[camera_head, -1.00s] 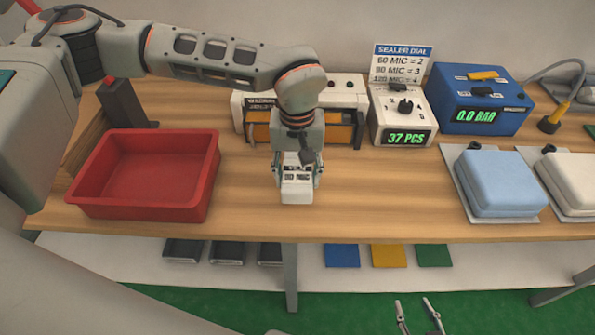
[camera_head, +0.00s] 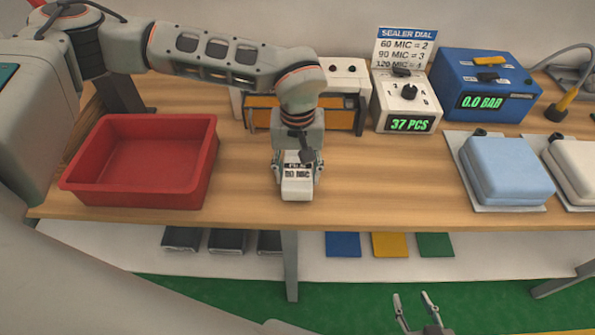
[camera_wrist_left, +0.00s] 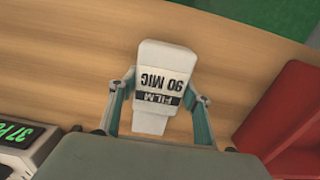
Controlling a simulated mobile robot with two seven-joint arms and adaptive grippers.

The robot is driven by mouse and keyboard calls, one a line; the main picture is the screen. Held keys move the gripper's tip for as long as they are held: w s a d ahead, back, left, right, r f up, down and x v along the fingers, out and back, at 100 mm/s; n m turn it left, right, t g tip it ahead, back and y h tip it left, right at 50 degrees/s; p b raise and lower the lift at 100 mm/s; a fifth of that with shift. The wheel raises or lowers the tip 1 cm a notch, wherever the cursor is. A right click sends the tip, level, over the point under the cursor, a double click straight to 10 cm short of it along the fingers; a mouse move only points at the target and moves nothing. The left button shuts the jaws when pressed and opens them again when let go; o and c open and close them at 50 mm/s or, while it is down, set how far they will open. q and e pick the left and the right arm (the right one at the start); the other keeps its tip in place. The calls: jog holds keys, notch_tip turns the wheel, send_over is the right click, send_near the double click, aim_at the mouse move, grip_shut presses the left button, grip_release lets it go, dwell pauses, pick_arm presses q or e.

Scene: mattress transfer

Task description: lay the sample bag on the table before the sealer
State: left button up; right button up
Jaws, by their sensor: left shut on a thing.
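The sample bag (camera_head: 297,187) is a small white packet with a black band and the print "90 MIC". It also shows in the left wrist view (camera_wrist_left: 160,70), between the two fingers. My left gripper (camera_head: 297,176) points down over the table (camera_head: 400,190) and is shut on the bag. I cannot tell whether the bag touches the wood. The sealer (camera_head: 347,97), a pale box with an orange front, stands behind my left gripper and is partly hidden by the arm. My right gripper (camera_head: 412,310) shows at the bottom edge, open and empty, in front of the table.
A red bin (camera_head: 85,175) stands at the left. A dial box (camera_head: 405,100) reading 37 PCS, a blue pressure box (camera_head: 485,90) and pale blue and white pads (camera_head: 508,170) are at the right. The wood between bag and pads is clear.

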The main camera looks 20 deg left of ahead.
pick_arm(q)
jog(key=shift+f+b, duration=0.3)
jog(key=shift+f, duration=0.4)
jog(key=o, duration=1.3)
jog(key=shift+c, duration=0.2)
